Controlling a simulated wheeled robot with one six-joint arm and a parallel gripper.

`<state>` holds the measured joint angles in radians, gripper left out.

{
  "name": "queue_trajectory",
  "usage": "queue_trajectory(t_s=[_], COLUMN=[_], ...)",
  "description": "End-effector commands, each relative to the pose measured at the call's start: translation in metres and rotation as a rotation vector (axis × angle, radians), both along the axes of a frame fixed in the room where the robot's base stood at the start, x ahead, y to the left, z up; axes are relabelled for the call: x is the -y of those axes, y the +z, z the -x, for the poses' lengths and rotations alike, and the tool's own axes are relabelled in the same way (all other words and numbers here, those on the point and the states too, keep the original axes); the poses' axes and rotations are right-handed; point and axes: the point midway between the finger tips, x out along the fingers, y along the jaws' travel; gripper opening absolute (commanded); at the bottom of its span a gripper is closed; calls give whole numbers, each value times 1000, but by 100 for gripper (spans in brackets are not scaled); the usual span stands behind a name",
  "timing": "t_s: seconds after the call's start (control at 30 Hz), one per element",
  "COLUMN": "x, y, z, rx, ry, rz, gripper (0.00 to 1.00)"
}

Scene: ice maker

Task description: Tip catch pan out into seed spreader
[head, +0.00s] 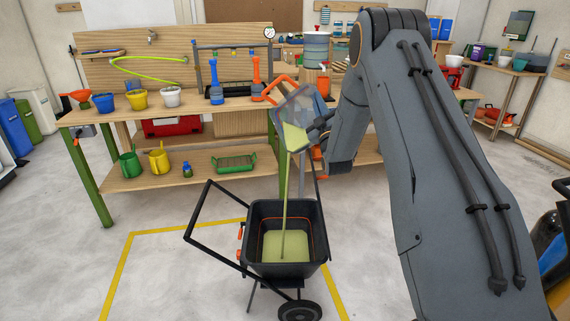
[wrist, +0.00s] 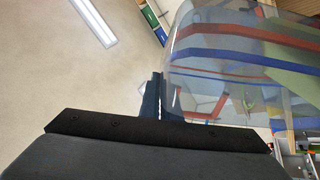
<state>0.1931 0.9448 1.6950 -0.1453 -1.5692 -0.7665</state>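The catch pan (head: 294,112) is a clear container with an orange handle, held tilted steeply above the seed spreader. Pale green material lies in its lower part and falls in a thin stream into the spreader. The seed spreader (head: 316,225) is a black wheeled hopper with a push handle; a green layer (head: 285,246) covers its bottom. My gripper (head: 318,130) is at the pan's right side and appears shut on it; its fingertips are partly hidden. In the wrist view the clear pan (wrist: 245,70) fills the right side, against the gripper's finger (wrist: 153,100).
A wooden workbench (head: 225,108) stands behind, with coloured pots, blue and orange tools and a lower shelf of watering cans. The spreader stands within yellow floor tape (head: 120,265). The floor to the left is clear.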

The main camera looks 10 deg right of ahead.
Motion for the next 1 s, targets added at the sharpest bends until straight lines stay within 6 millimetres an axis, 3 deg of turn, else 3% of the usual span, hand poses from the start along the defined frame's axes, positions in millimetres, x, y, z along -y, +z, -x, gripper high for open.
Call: queue_trajectory(t_s=[1.0], x=[-6], y=[4], z=[4], rx=[24], ry=[0], rz=[27], gripper=[0])
